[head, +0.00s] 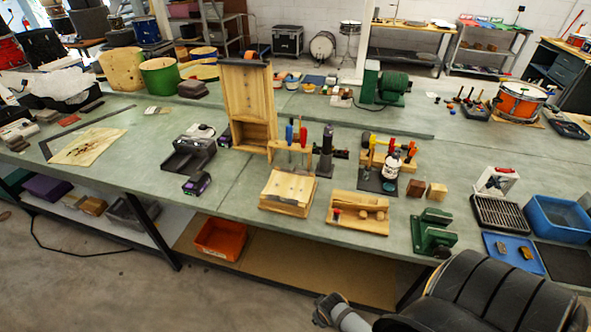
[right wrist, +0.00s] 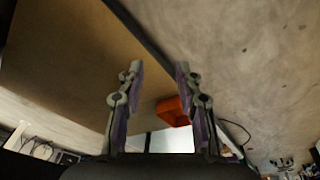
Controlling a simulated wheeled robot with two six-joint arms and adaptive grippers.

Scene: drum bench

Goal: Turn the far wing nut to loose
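I cannot make out a wing nut for certain in either view; at this size the small fittings on the bench blur together. A low wooden block with metal plates on top (head: 287,190) sits near the front edge of the bench. To its right is a wooden tray-like fixture (head: 357,222) with a small red part at its left end. My right gripper (right wrist: 159,72) is open and empty in the right wrist view, its two fingers apart. It is away from the bench top, facing the floor and lower shelf. My left gripper is not in view.
A green vise-like block (head: 432,232) stands at the bench's front right. A tall wooden case (head: 247,105) rises behind the wooden block. An orange bin (head: 221,238) lies on the lower shelf and shows in the right wrist view (right wrist: 172,111). The bench top (head: 235,185) has clear patches.

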